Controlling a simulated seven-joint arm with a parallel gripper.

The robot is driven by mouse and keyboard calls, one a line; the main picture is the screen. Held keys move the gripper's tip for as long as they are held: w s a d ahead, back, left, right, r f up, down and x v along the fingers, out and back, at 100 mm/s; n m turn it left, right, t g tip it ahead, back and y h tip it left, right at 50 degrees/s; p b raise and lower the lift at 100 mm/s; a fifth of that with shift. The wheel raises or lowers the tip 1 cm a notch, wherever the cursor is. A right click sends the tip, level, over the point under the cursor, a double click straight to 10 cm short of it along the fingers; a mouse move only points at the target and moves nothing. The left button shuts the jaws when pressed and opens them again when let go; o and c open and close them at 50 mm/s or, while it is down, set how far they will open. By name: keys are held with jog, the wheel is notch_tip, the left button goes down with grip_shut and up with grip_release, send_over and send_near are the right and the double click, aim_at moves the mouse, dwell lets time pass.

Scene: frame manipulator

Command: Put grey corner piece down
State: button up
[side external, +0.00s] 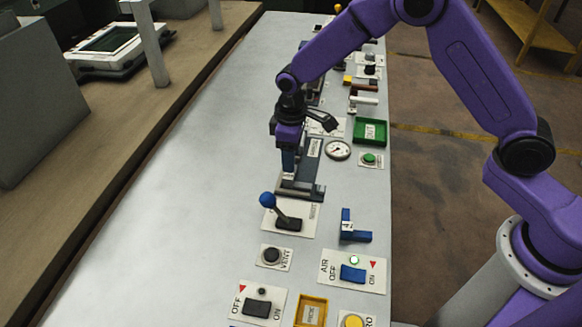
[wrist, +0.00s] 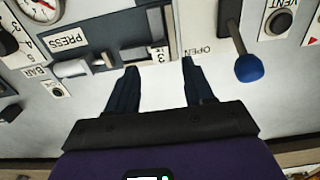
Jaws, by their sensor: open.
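A grey corner piece with a "3" label (wrist: 159,53) lies in the press fixture in the wrist view, just beyond my fingertips. In the side view the grey piece (side external: 302,189) shows at the near end of the dark press plate, partly hidden by my gripper. My gripper (side external: 288,172) points down over that end of the press. In the wrist view my gripper (wrist: 160,67) has its two dark fingers spread apart, with nothing held between them. I cannot tell whether a finger touches the piece.
A blue-knobbed lever (side external: 268,201) stands close by, near the press; it also shows in the wrist view (wrist: 248,67). A blue corner piece (side external: 355,231), a gauge (side external: 337,150) and a green tray (side external: 371,131) lie to the right. The bench's left side (side external: 170,200) is clear.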

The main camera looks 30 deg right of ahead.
aim_at(291, 177)
jog(key=shift+r, duration=2.65)
jog(key=s+d+r+n, duration=0.15)
jog(key=s+r, duration=0.25)
jog(key=s, duration=0.5)
jog(key=s+d+r, duration=0.3)
jog(key=s+r, duration=0.1)
jog(key=s, duration=0.4)
jog(key=s+d+n, duration=0.1)
jog(key=s+d, duration=0.4)
jog(key=s, duration=0.3)
jog(key=s+d+r+n, duration=0.1)
jog(key=s+d, duration=0.4)
jog(key=s, duration=0.3)
jog(key=shift+d, duration=0.35)
